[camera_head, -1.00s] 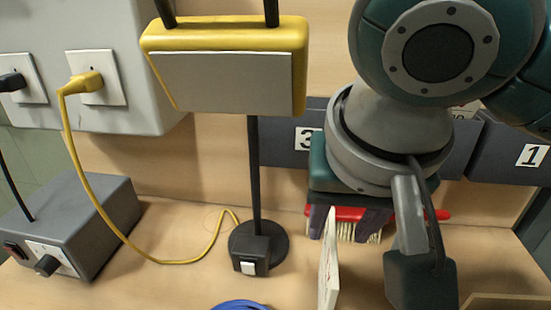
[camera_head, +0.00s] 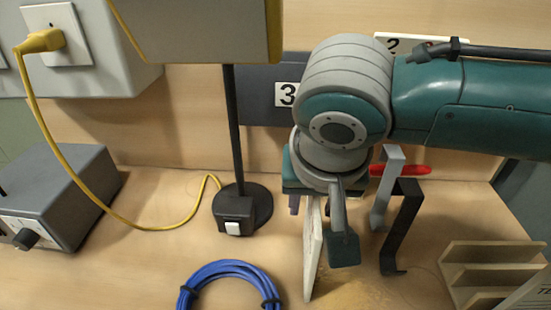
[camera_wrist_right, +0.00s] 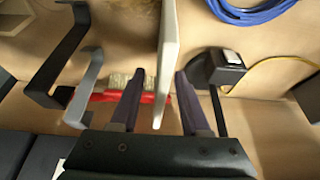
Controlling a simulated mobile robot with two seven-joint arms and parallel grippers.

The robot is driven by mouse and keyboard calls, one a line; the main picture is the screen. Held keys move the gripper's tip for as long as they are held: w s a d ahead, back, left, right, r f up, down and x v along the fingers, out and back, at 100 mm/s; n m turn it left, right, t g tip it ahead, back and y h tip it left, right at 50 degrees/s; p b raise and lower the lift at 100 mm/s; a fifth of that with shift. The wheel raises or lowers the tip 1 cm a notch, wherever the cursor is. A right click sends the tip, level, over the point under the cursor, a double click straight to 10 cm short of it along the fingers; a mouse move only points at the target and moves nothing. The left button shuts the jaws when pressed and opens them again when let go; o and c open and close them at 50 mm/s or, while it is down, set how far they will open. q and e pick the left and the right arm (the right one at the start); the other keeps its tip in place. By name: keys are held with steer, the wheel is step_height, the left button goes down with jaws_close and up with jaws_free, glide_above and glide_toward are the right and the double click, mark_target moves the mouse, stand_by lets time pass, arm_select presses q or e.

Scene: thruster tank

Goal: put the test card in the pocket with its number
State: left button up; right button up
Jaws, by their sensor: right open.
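A thin whitish panel (camera_head: 313,260), probably the test card, stands upright and is seen nearly edge-on; its number cannot be read. My right gripper (camera_head: 306,205) is open at its upper part. In the wrist view the panel (camera_wrist_right: 168,50) lies between the open fingers (camera_wrist_right: 158,78), nearer the right-hand one. The dark pocket labelled 3 (camera_head: 262,78) is on the back wall, partly behind my arm. My left gripper is not in view.
A wooden slotted rack (camera_head: 490,253) and a sheet lettered "TE" (camera_head: 525,292) are at bottom right. Black (camera_head: 403,225) and grey (camera_head: 388,185) bent brackets stand right of the gripper, before a red brush (camera_head: 412,170). A black stand (camera_head: 242,208) and blue cable coil (camera_head: 228,275) are left.

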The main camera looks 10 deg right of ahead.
steer(key=shift+f, duration=0.2)
stand_by(0.6)
jaws_close()
stand_by(0.5)
